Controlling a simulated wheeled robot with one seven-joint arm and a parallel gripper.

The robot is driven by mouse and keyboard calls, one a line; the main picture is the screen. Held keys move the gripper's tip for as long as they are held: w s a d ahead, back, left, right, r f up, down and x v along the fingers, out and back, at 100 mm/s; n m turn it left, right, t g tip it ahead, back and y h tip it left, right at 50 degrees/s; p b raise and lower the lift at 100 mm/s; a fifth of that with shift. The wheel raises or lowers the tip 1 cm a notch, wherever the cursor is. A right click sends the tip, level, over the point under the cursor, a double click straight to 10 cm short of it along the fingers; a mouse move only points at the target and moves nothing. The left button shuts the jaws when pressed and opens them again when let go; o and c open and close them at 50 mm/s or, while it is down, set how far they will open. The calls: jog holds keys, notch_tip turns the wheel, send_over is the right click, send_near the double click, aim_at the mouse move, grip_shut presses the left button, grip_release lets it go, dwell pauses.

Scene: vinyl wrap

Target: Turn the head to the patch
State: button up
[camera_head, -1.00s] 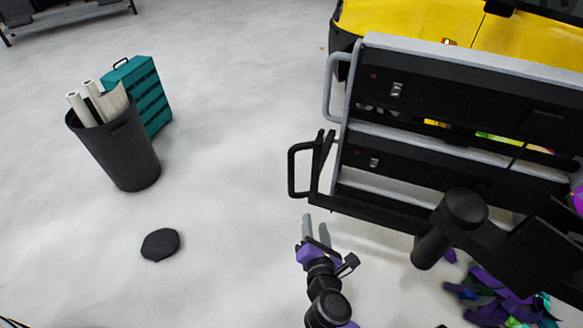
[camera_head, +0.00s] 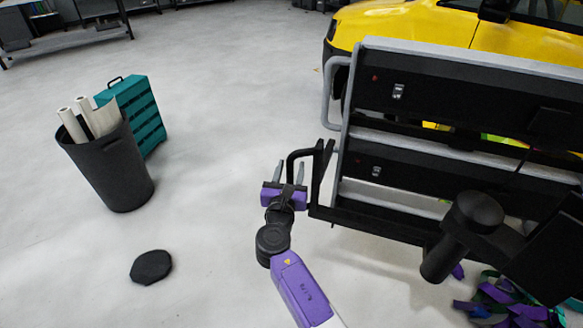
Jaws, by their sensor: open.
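My gripper (camera_head: 289,173) is in the middle of the head view, with its two grey fingers apart and nothing seen between them. It is close to the black handle of the black cart; I cannot tell whether they touch. No piece is clearly recognisable as the patch. A flat black many-sided piece (camera_head: 151,267) lies on the floor at lower left. Purple and green scraps (camera_head: 500,303) lie in a heap at lower right, partly hidden. The yellow car (camera_head: 400,32) is at the top right, partly hidden behind the cart.
The black cart (camera_head: 440,100) with a grey top and handles fills the right side. A black bin (camera_head: 112,170) holding white rolls stands at left, beside a teal drawer case (camera_head: 148,108). A workbench (camera_head: 75,38) is at top left. The floor between is clear.

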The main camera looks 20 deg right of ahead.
jog(key=shift+x, duration=0.95)
jog(key=shift+c, duration=0.3)
grip_shut()
jog(key=shift+f, duration=0.1)
dwell(0.4)
